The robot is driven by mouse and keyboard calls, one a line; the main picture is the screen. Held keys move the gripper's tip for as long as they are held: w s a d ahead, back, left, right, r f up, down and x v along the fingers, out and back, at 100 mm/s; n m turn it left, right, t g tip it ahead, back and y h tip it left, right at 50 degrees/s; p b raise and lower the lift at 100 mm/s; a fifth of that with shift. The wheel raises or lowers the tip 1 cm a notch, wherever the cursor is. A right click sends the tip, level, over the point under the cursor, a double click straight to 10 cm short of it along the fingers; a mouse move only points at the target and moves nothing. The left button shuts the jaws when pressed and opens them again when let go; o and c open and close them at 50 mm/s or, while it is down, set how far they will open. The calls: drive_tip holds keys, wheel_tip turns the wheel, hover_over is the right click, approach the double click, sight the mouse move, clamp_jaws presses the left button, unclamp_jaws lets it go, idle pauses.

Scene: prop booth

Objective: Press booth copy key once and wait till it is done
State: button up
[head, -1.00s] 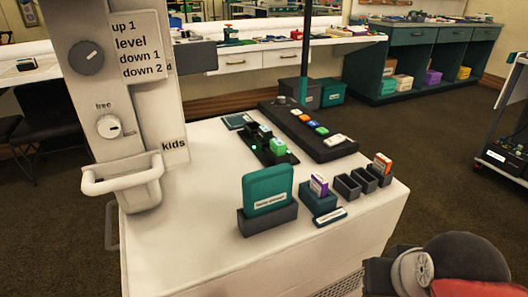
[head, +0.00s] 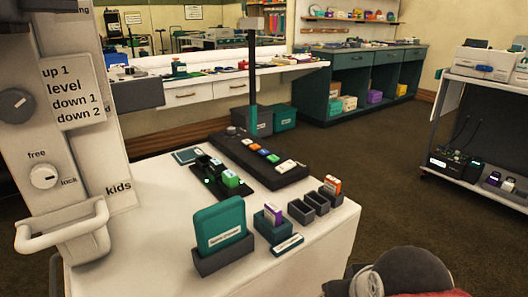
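A long dark key panel (head: 255,172) lies on the white booth counter (head: 150,240). It carries a row of coloured keys, among them an orange key (head: 253,147), a blue key (head: 262,153) and a larger white key (head: 286,166) at the near end. Their labels are too small to read, so I cannot tell which is the copy key. Left of the panel is a black dock (head: 203,184) with small blocks in it, one of them a green block (head: 231,179), and a lit green light. My gripper is not in view; only a rounded part of my arm shows at the bottom right.
A teal card (head: 220,226) stands in a grey holder at the counter's front. Beside it are a purple-and-white block (head: 272,214), empty grey slots (head: 301,211) and an orange-and-white block (head: 332,187). A dark post (head: 252,75) rises behind the panel. Floor right of the counter is clear.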

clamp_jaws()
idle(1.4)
